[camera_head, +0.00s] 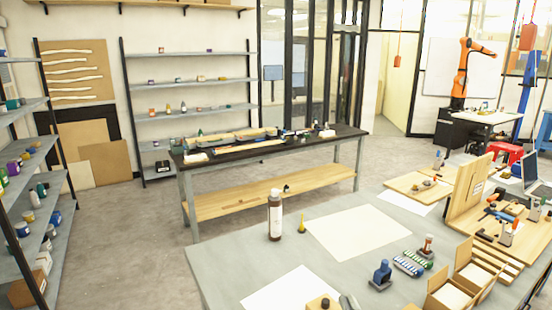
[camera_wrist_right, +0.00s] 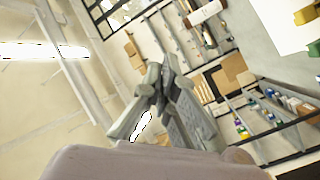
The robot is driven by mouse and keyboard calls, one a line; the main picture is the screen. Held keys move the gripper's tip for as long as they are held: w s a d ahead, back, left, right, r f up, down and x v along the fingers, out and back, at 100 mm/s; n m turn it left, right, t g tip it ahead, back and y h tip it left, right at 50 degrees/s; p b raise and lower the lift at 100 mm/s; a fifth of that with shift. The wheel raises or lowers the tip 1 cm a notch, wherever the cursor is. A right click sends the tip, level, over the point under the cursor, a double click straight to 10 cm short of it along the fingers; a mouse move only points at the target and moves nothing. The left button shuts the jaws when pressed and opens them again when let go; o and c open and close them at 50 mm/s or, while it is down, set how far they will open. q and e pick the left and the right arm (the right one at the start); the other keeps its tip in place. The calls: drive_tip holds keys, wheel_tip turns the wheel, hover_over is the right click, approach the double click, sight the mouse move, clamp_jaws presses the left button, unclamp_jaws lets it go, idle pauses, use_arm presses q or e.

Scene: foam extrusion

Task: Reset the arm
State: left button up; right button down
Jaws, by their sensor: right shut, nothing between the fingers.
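My right gripper (camera_wrist_right: 163,88) shows large in the right wrist view, its grey fingers drawn together with nothing seen between them. It points up, and the view behind it is tilted, with walls, shelves and a bright ceiling light. My left gripper is in neither view.
On the near table stand a dark bottle (camera_head: 275,215), a blue holder (camera_head: 381,275) and open cardboard boxes (camera_head: 447,295) at the right. White sheets (camera_head: 358,232) lie flat there. A black-topped workbench (camera_head: 295,148) stands beyond, with floor between. Shelves (camera_head: 40,160) line the left.

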drive_tip(key=s+d+f+m+g+h, duration=0.1)
drive_tip(key=s+d+f+m+g, duration=0.25)
drive_tip(key=s+f, duration=0.3)
drive_tip(key=s+d+f+m+g+h, duration=0.1)
drive_tip(key=s+d+f+m+g, duration=0.15)
drive_tip(key=s+f+g, duration=0.35)
drive_tip(key=s+a+f+m+g+y, duration=0.15)
drive_tip(key=s+f+g, duration=0.4)
drive_tip(key=s, duration=0.85)
wheel_tip(320, 180, down, 32)
drive_tip(key=s+b, duration=0.2)
drive_tip(key=b, duration=0.2)
drive_tip(key=s+d+f+g+b, duration=0.1)
drive_tip(key=s+d+f+b, duration=0.2)
drive_tip(key=s+f, duration=1.3)
wheel_tip(320, 180, down, 3)
drive_tip(key=shift+s+d+g+h+b, duration=0.15)
drive_tip(key=shift+s+g+h+b, duration=0.05)
drive_tip(key=shift+g+h+b, duration=0.2)
